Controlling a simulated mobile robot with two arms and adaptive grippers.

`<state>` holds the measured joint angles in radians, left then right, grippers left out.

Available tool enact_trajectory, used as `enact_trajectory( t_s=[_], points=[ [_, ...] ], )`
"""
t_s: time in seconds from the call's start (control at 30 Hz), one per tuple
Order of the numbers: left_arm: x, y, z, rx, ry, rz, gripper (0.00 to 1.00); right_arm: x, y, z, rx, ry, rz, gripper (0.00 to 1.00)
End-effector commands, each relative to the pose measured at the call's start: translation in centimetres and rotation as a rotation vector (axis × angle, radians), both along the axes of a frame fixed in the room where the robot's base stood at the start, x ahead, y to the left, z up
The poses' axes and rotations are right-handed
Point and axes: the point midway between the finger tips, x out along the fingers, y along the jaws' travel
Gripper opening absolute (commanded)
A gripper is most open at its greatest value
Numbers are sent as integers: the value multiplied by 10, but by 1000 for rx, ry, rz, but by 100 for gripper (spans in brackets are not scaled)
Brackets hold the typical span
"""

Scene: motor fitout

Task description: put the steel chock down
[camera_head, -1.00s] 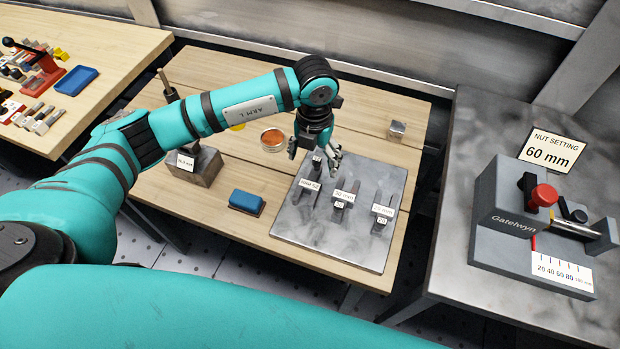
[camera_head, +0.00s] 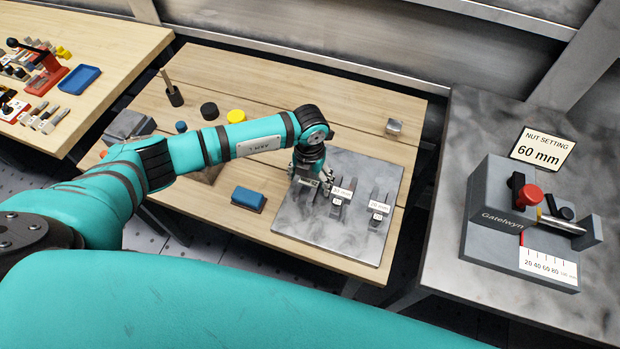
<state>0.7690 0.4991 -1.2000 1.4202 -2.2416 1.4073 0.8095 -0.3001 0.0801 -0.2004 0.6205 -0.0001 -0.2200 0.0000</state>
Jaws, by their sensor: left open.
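My left gripper (camera_head: 311,182) is low over the left end of the row on the grey metal plate (camera_head: 300,230). It is open, with its fingers around or just beside a dark piece whose label (camera_head: 307,182) partly shows. The gripper hides most of this piece, so I cannot tell whether it is the steel chock or whether the fingers touch it. Two more dark steel pieces with white labels stand to the right on the plate: one in the middle (camera_head: 337,208) and one at the right (camera_head: 376,219). My right gripper is out of view.
A blue block (camera_head: 248,199) lies left of the plate. A small metal cube (camera_head: 394,126) sits at the table's back right. Black cylinders (camera_head: 209,110) and a yellow disc (camera_head: 236,116) stand behind my arm. The grey gauge (camera_head: 520,225) is on the right bench.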

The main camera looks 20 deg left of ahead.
Motion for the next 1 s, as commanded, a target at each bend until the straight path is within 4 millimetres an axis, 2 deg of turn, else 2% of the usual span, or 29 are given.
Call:
enact_trajectory(
  t_s=[0.07,0.67,1.0],
  points=[
    [0,0,0,0,0,0,78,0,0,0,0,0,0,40],
    [0,0,1,0,0,1,0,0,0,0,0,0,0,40],
    [1,0,3,-1,-3,1,0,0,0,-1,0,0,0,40]
  ],
)
